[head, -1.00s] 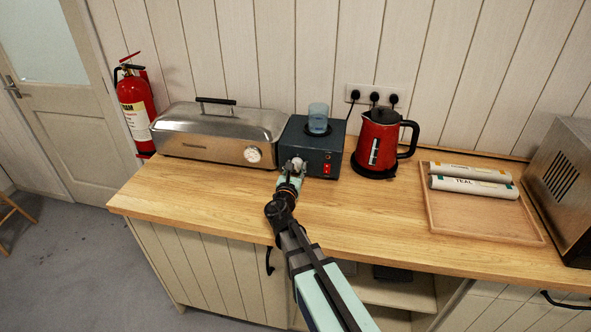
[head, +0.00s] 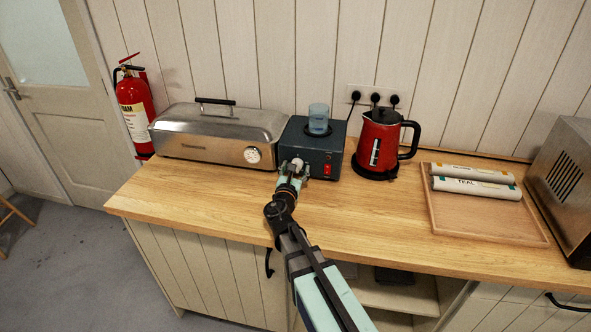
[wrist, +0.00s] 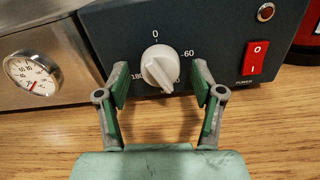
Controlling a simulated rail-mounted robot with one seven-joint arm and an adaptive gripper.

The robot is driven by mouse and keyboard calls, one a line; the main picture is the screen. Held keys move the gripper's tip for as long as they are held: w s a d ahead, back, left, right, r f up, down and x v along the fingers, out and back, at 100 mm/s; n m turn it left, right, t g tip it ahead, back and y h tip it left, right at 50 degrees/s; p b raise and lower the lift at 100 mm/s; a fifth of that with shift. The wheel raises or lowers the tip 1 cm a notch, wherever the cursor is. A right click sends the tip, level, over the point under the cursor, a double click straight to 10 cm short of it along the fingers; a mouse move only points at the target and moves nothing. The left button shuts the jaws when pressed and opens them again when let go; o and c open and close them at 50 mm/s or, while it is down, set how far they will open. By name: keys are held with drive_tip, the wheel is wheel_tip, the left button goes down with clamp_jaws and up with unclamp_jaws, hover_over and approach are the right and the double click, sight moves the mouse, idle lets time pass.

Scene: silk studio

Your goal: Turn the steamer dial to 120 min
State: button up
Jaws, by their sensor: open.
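The dial is a white knob (wrist: 158,67) on the front of a dark blue-grey box (head: 331,155). In the wrist view its ridge points down and slightly right, beside a partly hidden number ending in 0. The marks 0 at the top, 60 at the right and part of 180 at the left show. My gripper (wrist: 160,80) is open, with one green-padded finger on each side of the knob and gaps between. In the head view my gripper (head: 293,167) is at the box's lower left front and partly covers the knob.
A red power switch (wrist: 256,58) is right of the dial. A steel steamer case (head: 221,138) with a round gauge (head: 253,154) stands left. A blue cup (head: 318,118) sits on the box. A red kettle (head: 378,140) and a tray (head: 487,226) with rolls are right. The front counter is clear.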

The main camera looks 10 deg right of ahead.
drive_tip(key=v, duration=0.7)
drive_tip(key=shift+s, duration=0.15)
